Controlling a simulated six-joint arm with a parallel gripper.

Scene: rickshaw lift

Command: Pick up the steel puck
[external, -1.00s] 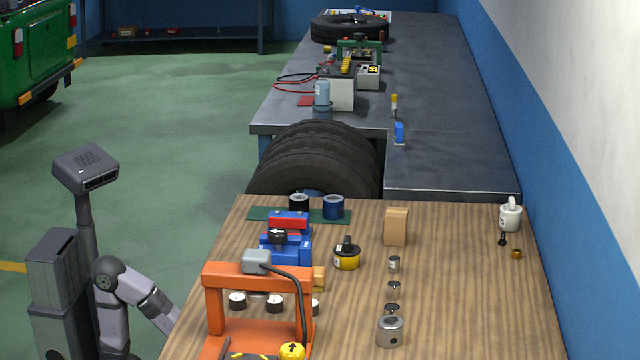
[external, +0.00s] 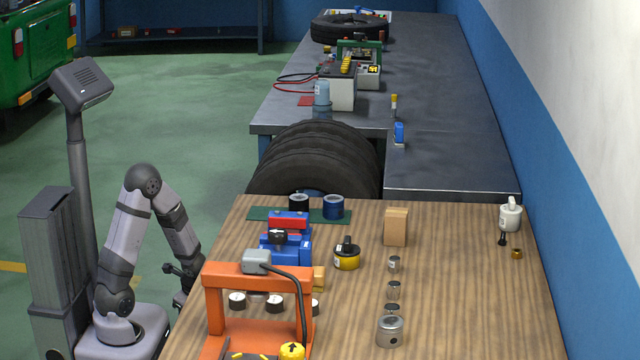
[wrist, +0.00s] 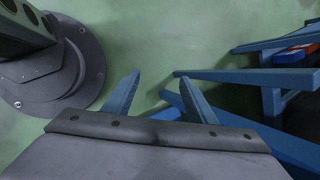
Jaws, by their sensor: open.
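A column of small steel cylinders stands on the wooden bench: a small one (external: 394,263) at the back, a low disc (external: 393,285) and another low piece (external: 392,308) in the middle, and a larger cup-like one (external: 390,331) in front. I cannot tell for sure which is the steel puck; the low disc looks most like it. My gripper (external: 184,272) hangs at the bench's left edge, far left of the cylinders. In the wrist view, its two fingers (wrist: 158,97) are apart and empty above green floor and blue bench framing. No steel piece shows there.
An orange press frame (external: 262,275) with a grey block and cable stands between my gripper and the cylinders. A blue vise (external: 288,248), a yellow-black pot (external: 346,257) and a wooden block (external: 396,227) stand behind it. The bench right of the cylinders is largely clear.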

